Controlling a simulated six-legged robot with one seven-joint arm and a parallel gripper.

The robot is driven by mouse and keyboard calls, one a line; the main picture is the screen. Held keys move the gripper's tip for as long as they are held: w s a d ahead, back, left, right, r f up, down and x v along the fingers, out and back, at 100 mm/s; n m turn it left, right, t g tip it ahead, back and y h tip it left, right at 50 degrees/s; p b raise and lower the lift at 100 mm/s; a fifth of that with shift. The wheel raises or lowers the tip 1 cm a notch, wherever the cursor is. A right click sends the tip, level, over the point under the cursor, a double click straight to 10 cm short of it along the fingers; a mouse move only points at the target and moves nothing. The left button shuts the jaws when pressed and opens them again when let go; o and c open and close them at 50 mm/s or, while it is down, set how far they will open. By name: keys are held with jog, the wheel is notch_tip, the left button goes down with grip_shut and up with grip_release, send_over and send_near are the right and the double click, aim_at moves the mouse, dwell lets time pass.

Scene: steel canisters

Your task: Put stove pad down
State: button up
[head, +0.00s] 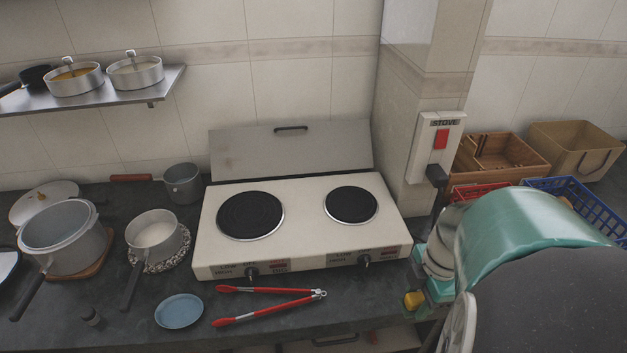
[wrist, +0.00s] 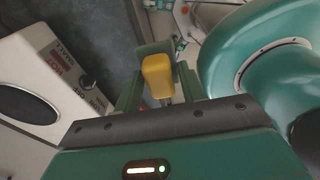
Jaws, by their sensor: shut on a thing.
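My gripper (head: 425,290) is at the right front of the stove in the head view, partly hidden by my own arm. It is shut on a small yellow block (head: 413,300) with rounded edges. In the wrist view, the yellow block (wrist: 158,76) sits between the green fingers (wrist: 160,90). I cannot tell whether this block is the stove pad or part of something. The white two-burner stove (head: 300,222) stands left of my gripper, its hinged metal lid raised. Its right front corner shows in the wrist view (wrist: 60,65). Both black burner plates are bare.
Red tongs (head: 268,290) and a blue dish (head: 179,310) lie in front of the stove. A pot (head: 155,238) on a patterned round pad and a pressure cooker (head: 62,240) stand left. A wall switch (head: 436,145), blue basket (head: 580,195) and wooden crate (head: 500,160) are right.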

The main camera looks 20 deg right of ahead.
jog(key=w+d+f, duration=0.2)
jog(key=w+f, duration=0.1)
jog(key=w, duration=0.4)
send_over(385, 288)
jog(key=s, duration=0.1)
notch_tip(385, 288, down, 5)
jog(key=shift+s+d+r, duration=0.15)
jog(key=f, duration=0.1)
jog(key=w+f, duration=0.1)
jog(key=f, duration=0.1)
jog(key=shift+d, duration=0.1)
jog(key=shift+f, duration=0.45)
jog(key=shift+f, duration=0.1)
jog(key=o, duration=0.9)
jog(key=shift+f, duration=0.15)
jog(key=r, duration=0.4)
jog(key=d+r, duration=0.1)
jog(key=r, duration=0.9)
jog(key=shift+s+d, duration=0.1)
jog(key=shift+d, duration=0.05)
